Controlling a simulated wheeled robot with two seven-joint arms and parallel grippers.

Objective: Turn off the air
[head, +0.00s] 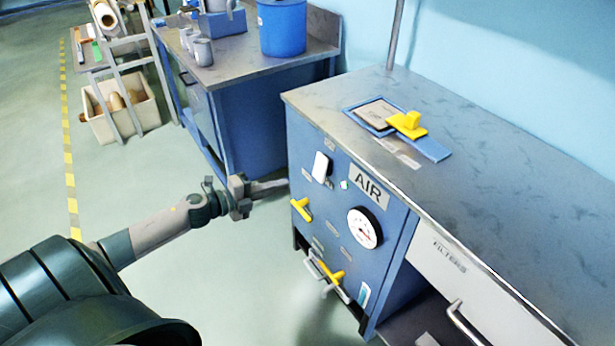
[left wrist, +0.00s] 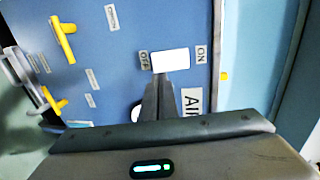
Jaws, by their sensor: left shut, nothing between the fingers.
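A blue cabinet front (head: 335,215) carries a label reading AIR (head: 368,190). Left of the label is a white switch plate (head: 321,166). In the left wrist view the white switch (left wrist: 170,60) sits between an OFF label (left wrist: 144,60) on the left and an ON label (left wrist: 201,55) on the right. My left gripper (head: 280,185) is shut and empty, left of the panel in the head view. In the left wrist view its fingertips (left wrist: 160,80) overlap the switch's lower edge; I cannot tell if they touch. My right gripper is not in view.
A yellow block (head: 408,124) lies on the bench top. A FILTERS drawer (head: 455,262) is at right. Open floor lies left.

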